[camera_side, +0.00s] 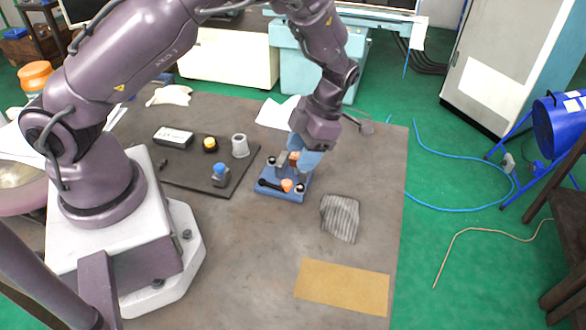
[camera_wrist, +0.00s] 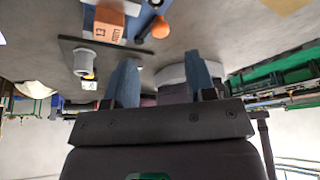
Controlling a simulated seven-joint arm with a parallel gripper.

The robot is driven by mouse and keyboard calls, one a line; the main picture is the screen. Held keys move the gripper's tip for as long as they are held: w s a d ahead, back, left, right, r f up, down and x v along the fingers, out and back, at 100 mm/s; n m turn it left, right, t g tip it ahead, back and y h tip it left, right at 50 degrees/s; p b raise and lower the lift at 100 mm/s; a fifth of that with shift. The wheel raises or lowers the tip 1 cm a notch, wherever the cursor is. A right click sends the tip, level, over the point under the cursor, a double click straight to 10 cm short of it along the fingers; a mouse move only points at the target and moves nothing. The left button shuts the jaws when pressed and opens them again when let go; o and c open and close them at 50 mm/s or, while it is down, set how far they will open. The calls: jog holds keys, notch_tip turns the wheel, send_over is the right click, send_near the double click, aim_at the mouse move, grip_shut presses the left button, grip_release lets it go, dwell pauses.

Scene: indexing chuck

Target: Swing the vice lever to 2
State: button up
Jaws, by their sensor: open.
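The vice is a small blue base (camera_side: 270,190) on the table in the side view, with a black lever (camera_side: 272,184) ending in an orange knob (camera_side: 287,185). Position numbers on it are too small to read. An orange block sits at the vice; it shows with dark markings in the wrist view (camera_wrist: 108,20), near the top edge, beside the blue base (camera_wrist: 150,10) and the orange knob (camera_wrist: 161,28). My gripper (camera_side: 302,158) is just above and behind the vice. In the wrist view its two blue fingers (camera_wrist: 161,65) are apart with nothing between them.
A dark mat (camera_side: 190,178) left of the vice holds a white-topped box (camera_side: 173,136), a yellow-and-black part (camera_side: 210,144), a grey cylinder (camera_side: 240,146) and a blue-topped part (camera_side: 221,175). A striped cloth (camera_side: 340,217) lies to the right. A tan sheet (camera_side: 342,287) lies in front.

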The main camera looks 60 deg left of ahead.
jog(key=v, duration=0.6)
jog(key=shift+r, duration=0.15)
jog(key=shift+w, duration=0.1)
jog(key=n+t, duration=0.4)
jog(key=n, duration=0.1)
send_near(287, 182)
jog(key=shift+h, duration=0.3)
jog(key=f, duration=0.9)
jog(key=shift+a, duration=0.3)
jog(key=shift+r, duration=0.1)
